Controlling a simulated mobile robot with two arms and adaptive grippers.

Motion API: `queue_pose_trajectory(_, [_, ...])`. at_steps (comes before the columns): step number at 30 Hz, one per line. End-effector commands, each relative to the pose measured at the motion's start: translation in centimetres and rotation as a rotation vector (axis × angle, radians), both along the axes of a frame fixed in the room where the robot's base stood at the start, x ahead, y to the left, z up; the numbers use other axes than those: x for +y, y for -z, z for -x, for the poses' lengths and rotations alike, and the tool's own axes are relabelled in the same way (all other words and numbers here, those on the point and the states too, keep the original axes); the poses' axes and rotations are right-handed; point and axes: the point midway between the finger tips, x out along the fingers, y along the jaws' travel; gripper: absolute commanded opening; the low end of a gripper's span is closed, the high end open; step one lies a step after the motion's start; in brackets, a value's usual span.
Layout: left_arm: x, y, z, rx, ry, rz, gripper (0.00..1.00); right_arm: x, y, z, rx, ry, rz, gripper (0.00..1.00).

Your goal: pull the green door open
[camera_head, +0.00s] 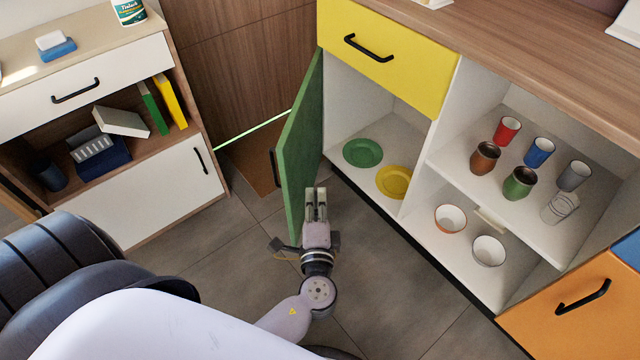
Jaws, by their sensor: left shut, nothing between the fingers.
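The green door (303,145) stands swung open from the cabinet, below the yellow drawer. It sticks out toward me, with its dark handle (275,168) on its left face. The compartment behind it is exposed. My left gripper (316,190) is shut and empty. In the picture it is just right of the door's lower near edge, on the door's inner side. I cannot tell whether it touches the door. My right gripper is not in view.
A green plate (363,152) and a yellow plate (394,182) lie in the open compartment. Several cups and bowls stand on shelves to the right. A white cabinet (165,195) stands at left. Tiled floor (385,290) is clear between.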

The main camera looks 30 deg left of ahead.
Motion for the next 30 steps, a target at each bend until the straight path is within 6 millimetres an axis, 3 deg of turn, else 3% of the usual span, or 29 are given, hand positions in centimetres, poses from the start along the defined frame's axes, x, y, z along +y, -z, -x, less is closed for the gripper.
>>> queue_pose_trajectory(3, [0.3, -1.7, 0.1, -0.053, -0.018, -0.033, 0.0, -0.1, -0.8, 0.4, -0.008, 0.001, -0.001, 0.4])
queue_pose_trajectory(8, [0.9, -2.4, -0.8, -0.064, -0.023, -0.043, 0.0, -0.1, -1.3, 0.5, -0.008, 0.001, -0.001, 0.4])
queue_pose_trajectory(22, [5.7, -2.4, -8.8, -0.063, -0.021, -0.041, 0.0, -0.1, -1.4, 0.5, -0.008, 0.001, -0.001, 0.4])
queue_pose_trajectory(30, [8.9, -2.3, -7.4, -0.059, -0.02, -0.04, 0.0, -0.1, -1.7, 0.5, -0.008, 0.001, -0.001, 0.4])
